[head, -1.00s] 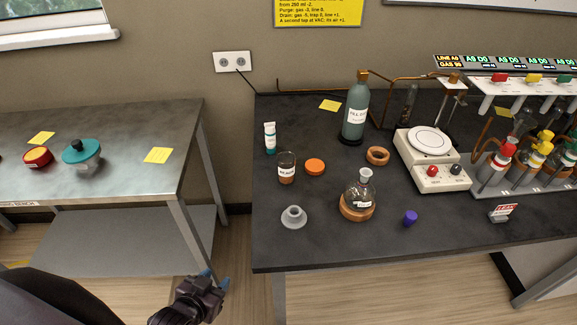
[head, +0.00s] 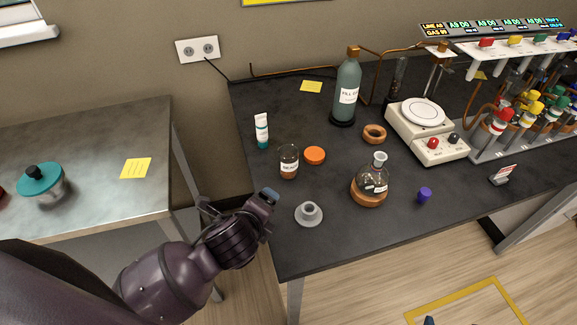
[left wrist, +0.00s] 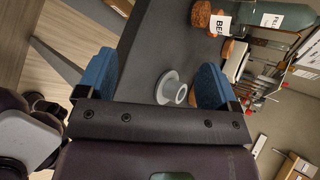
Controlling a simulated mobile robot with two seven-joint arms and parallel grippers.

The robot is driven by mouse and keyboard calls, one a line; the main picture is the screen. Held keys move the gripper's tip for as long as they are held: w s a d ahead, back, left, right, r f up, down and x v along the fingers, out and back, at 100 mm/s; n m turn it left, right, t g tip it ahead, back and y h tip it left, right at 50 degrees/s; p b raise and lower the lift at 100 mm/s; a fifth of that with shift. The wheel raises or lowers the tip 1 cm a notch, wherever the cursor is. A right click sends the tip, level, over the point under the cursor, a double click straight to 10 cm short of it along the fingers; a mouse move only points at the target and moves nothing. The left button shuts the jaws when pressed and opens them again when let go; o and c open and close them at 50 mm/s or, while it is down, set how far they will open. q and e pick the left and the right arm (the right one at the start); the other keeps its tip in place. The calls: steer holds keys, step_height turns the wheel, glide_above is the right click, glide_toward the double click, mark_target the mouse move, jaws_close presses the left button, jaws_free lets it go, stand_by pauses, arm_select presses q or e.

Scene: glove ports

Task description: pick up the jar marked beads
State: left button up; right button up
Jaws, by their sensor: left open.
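The jar marked beads (head: 288,163) is a small clear jar with brown contents and a white label, upright on the dark bench. An orange lid (head: 314,155) lies just right of it. My left gripper (head: 240,200) is at the bench's left edge, in front and left of the jar, apart from it. In the left wrist view the left gripper (left wrist: 155,80) is open with nothing between its blue fingers. The jar (left wrist: 203,17) shows there at top right, beyond the right finger, partly cut off. A small dark-blue tip at the head view's bottom edge may be my right gripper (head: 428,321).
A grey flanged piece (head: 309,214) stands near the left gripper, and in the wrist view (left wrist: 171,88). A white tube (head: 262,131) stands behind the jar. A flask (head: 371,180) on a cork ring, a tall green bottle (head: 347,88) and a hotplate (head: 424,128) are to the right.

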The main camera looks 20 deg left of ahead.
mark_target(285, 168)
arm_select(q)
steer(key=w+m, duration=0.1)
steer(key=m, duration=0.2)
steer(key=w+d+r+m+t, duration=0.1)
steer(key=w+m, duration=0.1)
steer(key=m, duration=0.2)
steer(key=w+r+m+t, duration=0.1)
steer(key=m, duration=0.2)
steer(key=shift+w+d+m, duration=0.25)
steer(key=shift+w+m, duration=0.05)
steer(key=shift+w, duration=0.1)
steer(key=shift+w+d+r+m+t, duration=0.15)
steer(key=shift+w+m+t, duration=0.1)
steer(key=shift+m, duration=0.35)
steer(key=shift+w+r+m+t, duration=0.1)
steer(key=shift+w+m+t, duration=0.15)
steer(key=shift+m, duration=0.35)
steer(key=shift+w+m+h, duration=0.2)
steer(key=shift+m+h, duration=0.1)
steer(key=shift+b+x, duration=0.6)
steer(key=shift+x, duration=4.6)
steer(key=shift+r, duration=0.15)
steer(key=shift+c, duration=0.3)
steer(key=c, duration=1)
